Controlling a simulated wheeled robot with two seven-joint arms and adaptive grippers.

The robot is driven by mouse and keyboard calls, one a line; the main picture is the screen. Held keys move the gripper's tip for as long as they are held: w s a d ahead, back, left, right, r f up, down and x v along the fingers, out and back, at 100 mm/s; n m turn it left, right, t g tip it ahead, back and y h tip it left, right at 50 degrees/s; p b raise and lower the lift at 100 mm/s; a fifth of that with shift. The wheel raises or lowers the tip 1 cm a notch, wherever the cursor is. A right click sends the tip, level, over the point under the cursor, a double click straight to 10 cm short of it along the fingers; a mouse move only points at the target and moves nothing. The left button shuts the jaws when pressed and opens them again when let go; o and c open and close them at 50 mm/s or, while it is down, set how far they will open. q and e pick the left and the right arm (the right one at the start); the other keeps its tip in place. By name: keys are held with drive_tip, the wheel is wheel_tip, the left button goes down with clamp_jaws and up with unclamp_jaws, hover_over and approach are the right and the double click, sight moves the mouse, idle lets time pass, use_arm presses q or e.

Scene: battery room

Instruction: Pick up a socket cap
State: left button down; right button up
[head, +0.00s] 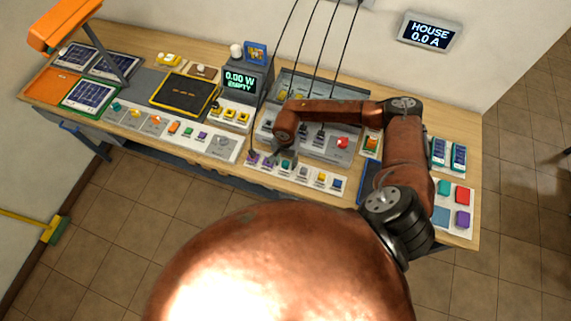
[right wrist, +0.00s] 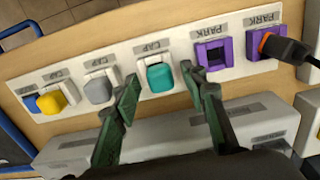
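A pale strip (head: 296,179) along the bench's front edge holds a row of coloured socket caps. The teal cap (right wrist: 159,75) sits in a place labelled CAP, and it also shows in the head view (head: 288,166). A grey cap (right wrist: 99,88) and a yellow cap (right wrist: 66,92) sit to its left in the right wrist view, with a blue one (right wrist: 30,104) beyond. My right gripper (right wrist: 158,82) is open above the strip, its fingertips apart on either side of the teal cap. In the head view the gripper (head: 284,157) partly covers the strip. My left gripper is not in view.
Purple PARK sockets (right wrist: 211,56) are beside the teal cap; a black plug (right wrist: 285,48) sits at the farther one. A grey unit (head: 322,142) with hanging cables stands behind the strip. A meter reading EMPTY (head: 241,83) stands to the left.

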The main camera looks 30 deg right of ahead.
drive_tip(key=c, duration=0.9)
drive_tip(key=shift+r, duration=0.15)
